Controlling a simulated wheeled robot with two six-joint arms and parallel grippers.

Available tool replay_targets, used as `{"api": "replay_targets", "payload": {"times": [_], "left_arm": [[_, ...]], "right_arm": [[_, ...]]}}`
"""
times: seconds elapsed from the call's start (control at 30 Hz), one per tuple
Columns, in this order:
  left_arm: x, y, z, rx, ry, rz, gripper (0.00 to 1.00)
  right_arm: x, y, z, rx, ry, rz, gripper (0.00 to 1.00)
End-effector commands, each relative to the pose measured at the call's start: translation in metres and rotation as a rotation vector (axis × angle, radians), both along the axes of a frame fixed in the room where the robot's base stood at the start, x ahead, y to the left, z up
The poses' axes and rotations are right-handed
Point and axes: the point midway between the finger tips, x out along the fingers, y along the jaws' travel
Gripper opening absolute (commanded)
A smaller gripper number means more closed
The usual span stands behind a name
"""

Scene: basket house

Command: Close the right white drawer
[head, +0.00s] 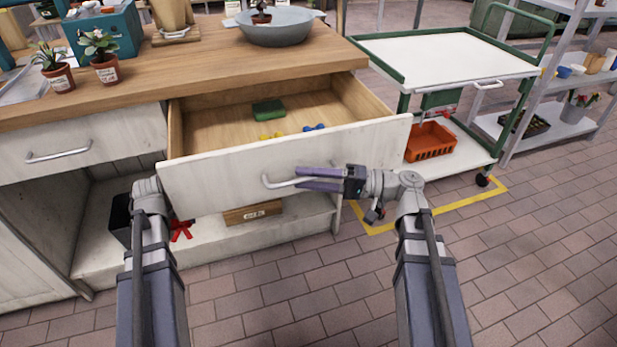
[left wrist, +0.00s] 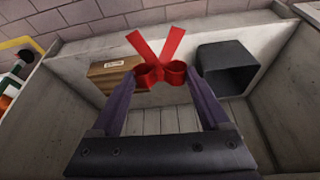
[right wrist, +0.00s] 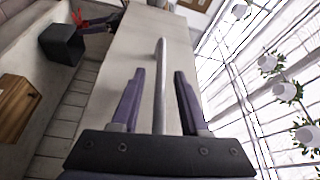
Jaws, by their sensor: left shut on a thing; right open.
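The right white drawer (head: 285,163) is pulled open under the wooden counter, with a green block (head: 268,110) and small yellow and blue items inside. Its bar handle (head: 280,184) also shows in the right wrist view (right wrist: 160,85). My right gripper (head: 300,180) is open, its fingers on either side of the handle bar. That item also shows in the head view (head: 181,231).
A lower shelf (head: 230,240) holds a wooden box (head: 252,213) and a dark open bin (left wrist: 228,68). A closed left drawer (head: 80,145) is beside the open one. A green-framed cart (head: 450,55) with an orange basket (head: 430,142) stands at right. Tiled floor in front is clear.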

Motion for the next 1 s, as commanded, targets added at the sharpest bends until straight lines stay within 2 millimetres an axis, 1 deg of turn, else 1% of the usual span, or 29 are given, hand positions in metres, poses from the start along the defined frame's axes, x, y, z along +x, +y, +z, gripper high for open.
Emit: {"api": "replay_targets", "payload": {"times": [0.13, 0.53, 1.0], "left_arm": [[0.0, 0.0, -0.0001, 0.0, 0.0, 0.0, 0.29], [0.0, 0.0, 0.0, 0.0, 0.0, 0.0, 0.29], [0.0, 0.0, -0.0001, 0.0, 0.0, 0.0, 0.29]], "right_arm": [[-0.0001, -0.0001, 0.0, 0.0, 0.0, 0.0, 0.45], [-0.0001, -0.0003, 0.0, 0.0, 0.0, 0.001, 0.0], [-0.0003, -0.0003, -0.0003, -0.001, 0.0, 0.001, 0.0]]}}
